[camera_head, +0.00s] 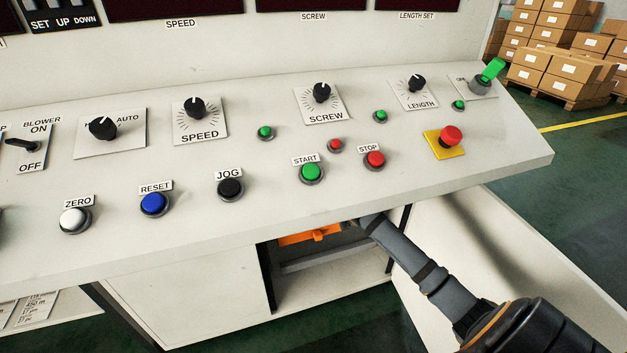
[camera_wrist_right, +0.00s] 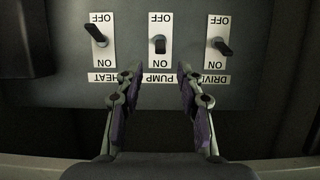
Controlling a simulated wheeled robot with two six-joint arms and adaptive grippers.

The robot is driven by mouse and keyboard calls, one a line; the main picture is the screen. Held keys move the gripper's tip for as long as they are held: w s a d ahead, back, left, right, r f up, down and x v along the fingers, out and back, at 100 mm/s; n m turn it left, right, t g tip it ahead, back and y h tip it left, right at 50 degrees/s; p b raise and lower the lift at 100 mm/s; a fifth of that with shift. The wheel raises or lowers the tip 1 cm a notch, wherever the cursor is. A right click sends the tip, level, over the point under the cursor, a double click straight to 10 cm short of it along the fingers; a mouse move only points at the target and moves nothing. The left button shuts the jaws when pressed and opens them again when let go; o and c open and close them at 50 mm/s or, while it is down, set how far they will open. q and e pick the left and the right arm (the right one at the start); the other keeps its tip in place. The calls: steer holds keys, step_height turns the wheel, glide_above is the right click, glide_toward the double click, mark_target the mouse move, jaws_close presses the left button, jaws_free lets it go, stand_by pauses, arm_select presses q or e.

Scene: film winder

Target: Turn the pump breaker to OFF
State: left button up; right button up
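In the right wrist view, the pump breaker (camera_wrist_right: 159,45) is a small dark lever on a white plate marked OFF at the top and ON below. The letters appear upside down. Its lever looks short and foreshortened, so its exact tilt is hard to tell. My right gripper (camera_wrist_right: 158,80) is open and empty, its two fingers apart on either side of the PUMP label, below the lever in the picture and not touching it. In the head view my right arm reaches under the console, which hides the gripper. My left gripper is not in view.
The heat breaker (camera_wrist_right: 96,34) is left of the pump breaker and the drive breaker (camera_wrist_right: 222,46) right, both close by. A dark block (camera_wrist_right: 27,40) stands at far left. In the head view the console (camera_head: 250,215) overhangs an open cabinet with an orange part (camera_head: 308,236) inside.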

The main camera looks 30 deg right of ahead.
steer(key=b+x, duration=0.1)
steer(key=x, duration=0.6)
steer(key=shift+w+f, duration=0.2)
steer(key=shift+w, duration=0.1)
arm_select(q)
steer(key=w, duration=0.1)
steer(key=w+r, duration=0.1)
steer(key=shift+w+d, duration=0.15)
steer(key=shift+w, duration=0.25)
arm_select(e)
steer(key=shift+c, duration=0.4)
jaws_close()
